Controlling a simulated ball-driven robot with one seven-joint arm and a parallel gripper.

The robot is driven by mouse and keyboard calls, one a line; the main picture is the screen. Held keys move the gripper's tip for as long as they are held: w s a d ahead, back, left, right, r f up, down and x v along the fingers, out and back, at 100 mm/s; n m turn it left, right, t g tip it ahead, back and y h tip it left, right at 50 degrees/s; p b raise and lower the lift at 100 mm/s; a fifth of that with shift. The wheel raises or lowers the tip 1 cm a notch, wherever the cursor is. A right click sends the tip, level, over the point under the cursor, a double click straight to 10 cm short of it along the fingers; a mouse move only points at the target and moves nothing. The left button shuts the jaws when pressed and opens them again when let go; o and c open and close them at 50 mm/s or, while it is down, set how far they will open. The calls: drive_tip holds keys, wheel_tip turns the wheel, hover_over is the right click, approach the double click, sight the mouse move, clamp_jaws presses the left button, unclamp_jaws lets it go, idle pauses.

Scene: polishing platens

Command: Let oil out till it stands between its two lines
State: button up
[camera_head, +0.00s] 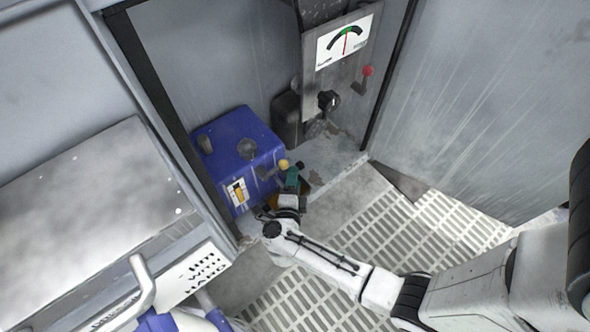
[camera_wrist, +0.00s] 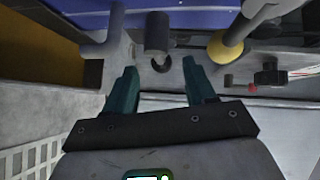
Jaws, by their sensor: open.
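The blue oil tank (camera_head: 240,150) stands low in the cabinet corner; its front is at the top of the wrist view (camera_wrist: 190,8). A sight gauge (camera_head: 237,192) with a yellowish column is on its front; the level against the lines is too small to read. A grey drain spout (camera_wrist: 157,35) sticks out ahead of my fingers. Beside it on the right is a lever with a yellow ball knob (camera_wrist: 226,45), also in the head view (camera_head: 284,164). My gripper (camera_wrist: 160,80), teal-fingered in the head view (camera_head: 291,178), is open and empty, its fingers apart from the knob.
A brown tray (camera_wrist: 40,50) lies left of the spout. A panel with a dial (camera_head: 345,42) and a red-knobbed lever (camera_head: 367,72) stands behind. A metal bench (camera_head: 90,210) is at left, a slatted floor (camera_head: 400,215) at right.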

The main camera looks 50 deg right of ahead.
drive_tip(key=shift+b+x, duration=0.75)
drive_tip(key=shift+x, duration=1.8)
drive_tip(key=shift+c, duration=0.4)
drive_tip(key=c, duration=0.9)
drive_tip(key=shift+a+r+n+t+h+b, duration=0.1)
drive_tip(key=shift+r+n+t+h+b, duration=0.1)
drive_tip(key=shift+n+t+h+b, duration=0.5)
drive_tip(key=shift+c, duration=0.2)
drive_tip(key=shift+a+r+n+t+h+b, duration=0.15)
drive_tip(key=shift+r+n+h+b, duration=0.2)
drive_tip(key=shift+n, duration=0.2)
drive_tip(key=shift+d+r+n+t+h+b, duration=0.15)
drive_tip(key=shift+r+n+h+b, duration=0.1)
drive_tip(key=shift+n+h, duration=0.25)
drive_tip(key=shift+a, duration=0.1)
drive_tip(key=o, duration=1)
